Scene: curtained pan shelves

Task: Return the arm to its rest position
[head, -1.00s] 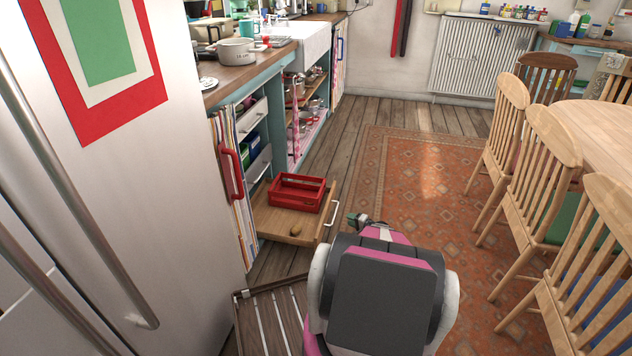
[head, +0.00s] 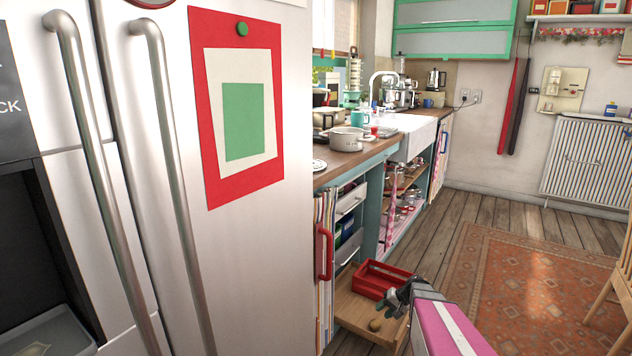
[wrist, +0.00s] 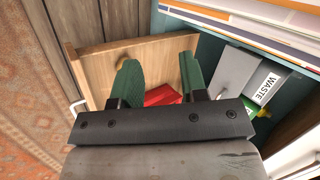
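My gripper (wrist: 159,85) shows in the wrist view with its two green fingers apart and nothing held between them. In the head view my gripper (head: 399,297) is at the lower right, in front of the pulled-out wooden drawer (head: 352,313). My pink and grey arm (head: 447,325) reaches in from the bottom edge. In the wrist view the drawer (wrist: 95,70) lies beyond the fingers, and part of the red crate (wrist: 160,95) shows between them.
The red crate (head: 376,283) and a small brownish round item (head: 375,325) lie in the drawer. A fridge (head: 255,270) fills the left. The counter (head: 350,160) holds a pot (head: 347,139). A rug (head: 530,290) and a chair (head: 622,270) are on the right.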

